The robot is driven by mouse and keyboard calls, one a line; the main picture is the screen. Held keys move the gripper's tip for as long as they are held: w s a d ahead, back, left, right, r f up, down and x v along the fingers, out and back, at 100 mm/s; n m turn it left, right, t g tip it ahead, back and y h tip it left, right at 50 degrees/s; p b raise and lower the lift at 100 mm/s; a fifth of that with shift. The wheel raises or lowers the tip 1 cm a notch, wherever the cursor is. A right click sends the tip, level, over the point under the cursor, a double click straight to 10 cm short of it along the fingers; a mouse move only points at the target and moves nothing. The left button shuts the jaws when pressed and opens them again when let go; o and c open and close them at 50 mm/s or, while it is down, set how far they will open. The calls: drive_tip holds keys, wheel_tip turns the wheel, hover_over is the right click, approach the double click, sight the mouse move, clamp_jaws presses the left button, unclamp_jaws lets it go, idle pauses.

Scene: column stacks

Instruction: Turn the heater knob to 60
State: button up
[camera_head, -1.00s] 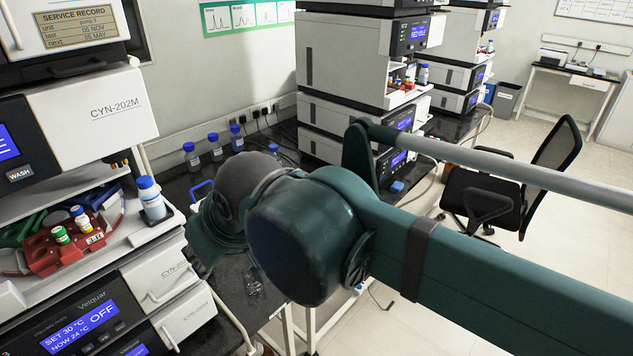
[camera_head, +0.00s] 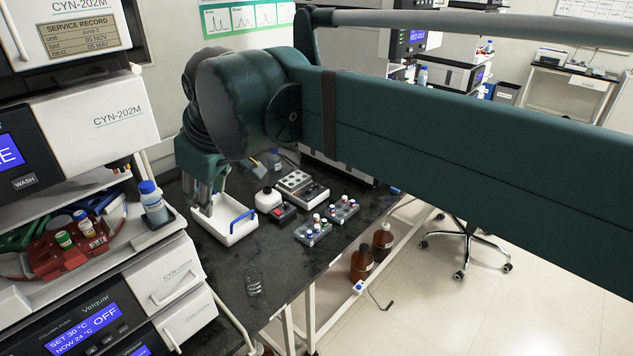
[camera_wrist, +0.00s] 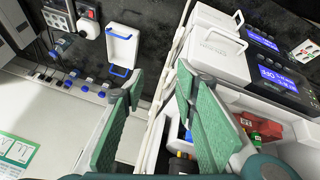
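The heater is the dark-fronted Velquar column oven (camera_head: 75,322) at the lower left of the head view. Its blue display reads SET 30 °C, NOW 24 °C, OFF. Small dark controls sit below the display, but I cannot clearly pick out the knob. The oven front also shows in the wrist view (camera_wrist: 278,77) at right, with its display slanted. My gripper (camera_wrist: 160,78) is open and empty, its green-padded fingers apart. In the head view my gripper (camera_head: 204,200) points down near the white tray, behind and right of the oven and well apart from it.
A white tray (camera_head: 236,236) with a blue handle stands on the black bench. A red rack (camera_head: 62,256) and a blue-capped bottle (camera_head: 152,203) sit on the shelf above the oven.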

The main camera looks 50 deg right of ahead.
drive_tip(key=w+d+r+n+g+p, duration=0.2)
drive_tip(key=w+d+r+n, duration=0.2)
drive_tip(key=w+d, duration=0.5)
drive_tip(key=n+g+p, duration=0.4)
drive_tip(key=n+p, duration=0.1)
drive_tip(key=n, duration=0.8)
hover_over(317, 186)
wheel_tip(317, 186, down, 34)
drive_tip(key=shift+w+d+f+y, duration=0.35)
drive_tip(key=shift+w+f+y, duration=0.1)
drive_tip(key=shift+f, duration=0.2)
drive_tip(key=shift+f, duration=0.1)
drive_tip(key=shift+f, duration=3.8)
